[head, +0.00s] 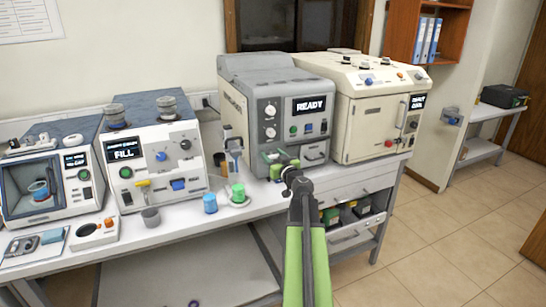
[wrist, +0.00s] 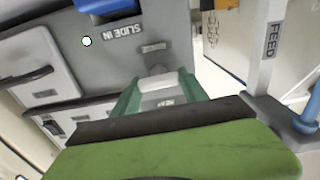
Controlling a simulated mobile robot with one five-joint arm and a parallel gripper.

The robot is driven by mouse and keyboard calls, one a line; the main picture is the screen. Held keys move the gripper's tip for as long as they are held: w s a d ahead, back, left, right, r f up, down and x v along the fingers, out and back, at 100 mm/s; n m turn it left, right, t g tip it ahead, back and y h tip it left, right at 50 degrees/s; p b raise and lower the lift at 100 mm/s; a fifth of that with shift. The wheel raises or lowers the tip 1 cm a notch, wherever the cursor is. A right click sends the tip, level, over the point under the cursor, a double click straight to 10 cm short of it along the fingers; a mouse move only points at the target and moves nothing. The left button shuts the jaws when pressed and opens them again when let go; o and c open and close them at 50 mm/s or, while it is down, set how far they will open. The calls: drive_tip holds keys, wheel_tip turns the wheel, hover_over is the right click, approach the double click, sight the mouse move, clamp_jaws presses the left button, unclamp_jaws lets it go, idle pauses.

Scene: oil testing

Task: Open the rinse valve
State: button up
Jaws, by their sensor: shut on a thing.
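The grey machine (head: 262,105) with a READY display stands mid-bench. My gripper (head: 281,161) is at its lower front, reaching in from the front right. In the wrist view, the green fingers of my gripper (wrist: 160,102) are shut on a small pale grey handle (wrist: 158,84). The handle sits on the grey front panel (wrist: 110,65), beside a darker grey stub and below a small label that I cannot read. I cannot confirm from the label that it is the rinse valve. In the head view my gripper hides the handle.
The cream machine (head: 375,105) stands close on the right. A post marked FEED (wrist: 270,50) and a blue part (wrist: 303,120) are near my gripper at the right of the wrist view.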

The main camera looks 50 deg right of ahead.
drive_tip(key=n, duration=0.4)
drive_tip(key=shift+w+a, duration=0.1)
drive_tip(key=shift+a, duration=0.05)
drive_tip(key=n, duration=0.4)
drive_tip(key=shift+a+f+n, duration=0.1)
drive_tip(key=shift+n, duration=0.2)
drive_tip(key=n, duration=0.4)
drive_tip(key=shift+f+n, duration=0.1)
drive_tip(key=shift+n, duration=0.2)
drive_tip(key=n, duration=0.4)
drive_tip(key=shift+w+a+f+b, duration=0.1)
drive_tip(key=shift+b, duration=0.25)
drive_tip(key=shift+n, duration=0.3)
drive_tip(key=o, duration=1.4)
